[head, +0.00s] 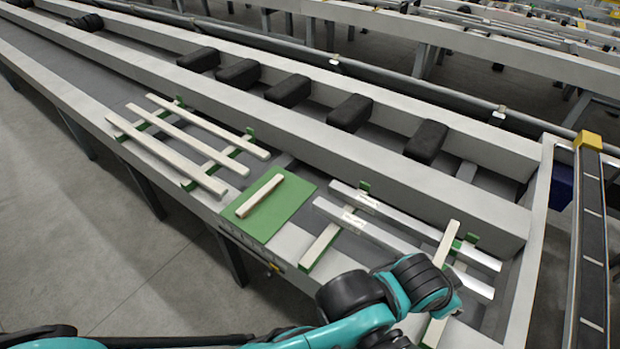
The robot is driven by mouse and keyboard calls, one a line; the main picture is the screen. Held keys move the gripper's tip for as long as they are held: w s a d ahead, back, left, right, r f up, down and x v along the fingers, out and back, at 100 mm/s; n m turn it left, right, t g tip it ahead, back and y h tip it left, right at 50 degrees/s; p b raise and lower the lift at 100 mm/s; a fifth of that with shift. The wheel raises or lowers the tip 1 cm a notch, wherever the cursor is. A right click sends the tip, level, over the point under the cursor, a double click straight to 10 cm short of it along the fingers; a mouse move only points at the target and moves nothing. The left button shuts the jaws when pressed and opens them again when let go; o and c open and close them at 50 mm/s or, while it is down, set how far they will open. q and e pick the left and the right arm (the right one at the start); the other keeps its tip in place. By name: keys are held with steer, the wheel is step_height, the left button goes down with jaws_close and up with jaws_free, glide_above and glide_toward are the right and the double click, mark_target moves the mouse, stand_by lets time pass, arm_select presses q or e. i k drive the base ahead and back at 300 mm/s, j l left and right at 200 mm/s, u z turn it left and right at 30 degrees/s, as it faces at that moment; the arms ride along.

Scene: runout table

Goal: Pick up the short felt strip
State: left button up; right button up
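A short cream strip (260,195) lies on a green mat (291,192) on the runout table. It is the shortest of the loose cream strips, and it looks like the short felt strip. Its material is too small to tell. Nothing touches it from above. A teal and black arm of mine reaches along the bottom of the head view and bends over the table's near right part. No gripper fingers show, so neither gripper can be placed relative to the strip.
Three longer cream strips (181,155) lie across green-edged supports to the left. Two shiny metal profiles (425,228) with white labels lie to the right, partly near my arm. Black blocks (349,113) line the channel behind. A yellow-capped post (587,141) stands at right.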

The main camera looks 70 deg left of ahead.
mark_target(254, 200)
steer(key=u, duration=2.7)
steer(key=i+j, duration=0.35)
steer(key=i+j+z, duration=0.2)
steer(key=i+j, duration=0.15)
steer(key=j, duration=0.3)
steer(key=i+j+z, duration=0.2)
steer(key=i+j, duration=0.15)
steer(key=j, duration=0.35)
steer(key=i+j+z, duration=0.1)
steer(key=j, duration=0.25)
steer(key=i+j+z, duration=0.1)
steer(key=j, duration=0.25)
steer(key=z, duration=2.1)
steer(key=j, duration=0.1)
